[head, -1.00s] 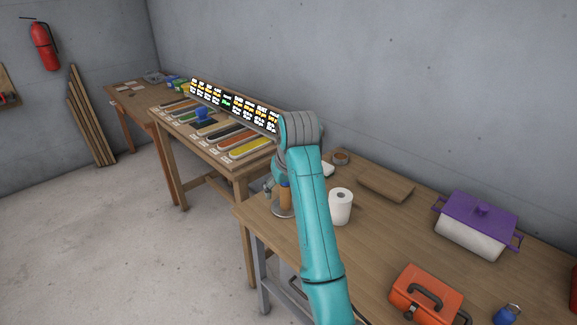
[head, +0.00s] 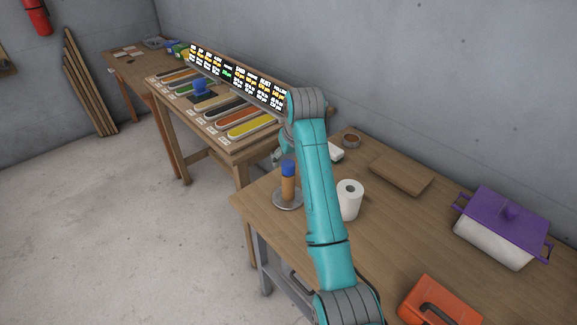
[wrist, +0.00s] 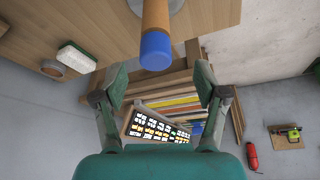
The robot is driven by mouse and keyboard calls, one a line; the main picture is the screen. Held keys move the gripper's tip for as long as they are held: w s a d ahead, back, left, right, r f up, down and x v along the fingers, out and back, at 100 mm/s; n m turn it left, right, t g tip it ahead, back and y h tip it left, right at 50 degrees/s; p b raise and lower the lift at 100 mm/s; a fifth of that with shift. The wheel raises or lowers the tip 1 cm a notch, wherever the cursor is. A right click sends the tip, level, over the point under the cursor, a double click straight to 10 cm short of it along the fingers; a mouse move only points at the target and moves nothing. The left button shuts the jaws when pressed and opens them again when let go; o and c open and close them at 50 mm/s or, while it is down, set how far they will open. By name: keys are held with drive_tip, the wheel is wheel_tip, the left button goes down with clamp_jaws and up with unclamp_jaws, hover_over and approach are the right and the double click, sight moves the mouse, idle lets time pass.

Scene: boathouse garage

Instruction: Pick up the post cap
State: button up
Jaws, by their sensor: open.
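The post cap (head: 288,167) is blue and sits on top of an upright wooden post (head: 288,188) on a round metal base (head: 287,201), near the left edge of the workbench. In the wrist view the cap (wrist: 156,50) appears just beyond the fingertips, roughly centred between them, with the post behind it. My gripper (wrist: 161,78) is open and empty, apart from the cap. In the head view it is mostly hidden behind my arm, just behind and left of the post.
A white paper roll (head: 350,199) stands right of the post. A tape roll (head: 351,141), white block (head: 336,152), wooden board (head: 401,176), purple-lidded pot (head: 495,230) and orange toolbox (head: 440,302) share the bench (head: 395,245). A sign board (head: 237,79) stands behind the tray table.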

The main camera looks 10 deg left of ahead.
sight(289, 164)
drive_tip(key=shift+w+x, duration=0.2)
drive_tip(key=shift+x, duration=1.1)
drive_tip(key=shift+w+x, duration=0.15)
drive_tip(key=shift+x, duration=1.15)
drive_tip(key=shift+d+r, duration=0.1)
drive_tip(key=shift+d, duration=0.05)
drive_tip(key=c, duration=1)
